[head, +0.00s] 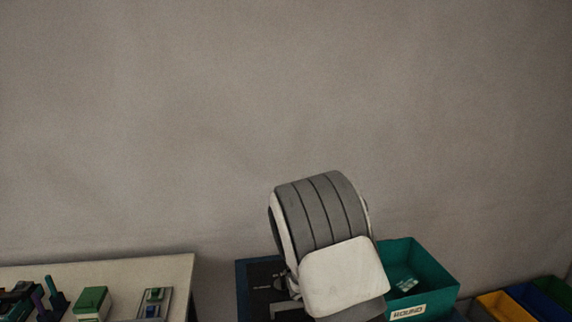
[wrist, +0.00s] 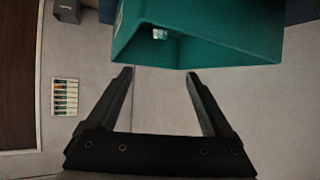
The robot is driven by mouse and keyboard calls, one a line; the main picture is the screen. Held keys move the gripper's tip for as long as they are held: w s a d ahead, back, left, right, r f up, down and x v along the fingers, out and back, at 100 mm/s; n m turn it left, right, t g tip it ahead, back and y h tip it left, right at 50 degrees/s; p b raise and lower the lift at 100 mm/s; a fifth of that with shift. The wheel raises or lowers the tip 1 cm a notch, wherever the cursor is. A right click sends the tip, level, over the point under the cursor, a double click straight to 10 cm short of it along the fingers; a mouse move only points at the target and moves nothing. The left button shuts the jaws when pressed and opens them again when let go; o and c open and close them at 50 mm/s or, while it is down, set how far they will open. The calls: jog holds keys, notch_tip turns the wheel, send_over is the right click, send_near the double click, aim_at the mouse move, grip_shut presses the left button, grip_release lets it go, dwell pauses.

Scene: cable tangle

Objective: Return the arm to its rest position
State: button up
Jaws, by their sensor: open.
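My gripper (wrist: 160,75) shows in the wrist view with its two dark fingers spread apart and nothing between them. It is open and empty, and its fingertips point towards the near edge of a teal bin (wrist: 215,50). I cannot tell whether the fingertips touch the bin. In the head view my arm's grey and white links stand in front of the teal bin (head: 433,275) and a dark blue surface, and my gripper is hidden there. The teal bin holds some small pale items and bears a label that seems to read "ROUND".
A pale table (head: 120,268) at the left holds a green and white box (head: 93,303), a small tray (head: 153,303) and dark parts. Yellow (head: 503,306), blue and green bins stand at the right. A plain grey wall fills the back, with open space above everything.

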jog(key=a+r+n+t+y, duration=0.2)
jog(key=a+r+y, duration=0.25)
jog(key=r, duration=0.35)
jog(key=a+r+n+t+y, duration=0.2)
jog(key=a+r+y, duration=0.25)
jog(key=r, duration=0.35)
jog(key=s+a+r+n+g+y, duration=0.1)
jog(key=s+r+n+y, duration=0.15)
jog(key=s, duration=0.35)
jog(key=s+a+r+n+y, duration=0.2)
jog(key=s+r, duration=0.1)
jog(key=s, duration=0.2)
jog(key=s+d+n+g+h, duration=0.1)
jog(key=s+d+g, duration=0.1)
jog(key=s, duration=0.9)
jog(key=s+d+n+g+h+p, duration=0.1)
jog(key=s+d, duration=0.3)
jog(key=s, duration=0.6)
jog(key=shift+s+f+n+g+h, duration=0.35)
jog(key=shift+f+g+h, duration=0.05)
jog(key=shift+g+h, duration=0.25)
jog(key=shift+d, duration=0.1)
jog(key=c, duration=0.6)
jog(key=shift+o, duration=0.2)
jog(key=shift+d, duration=0.15)
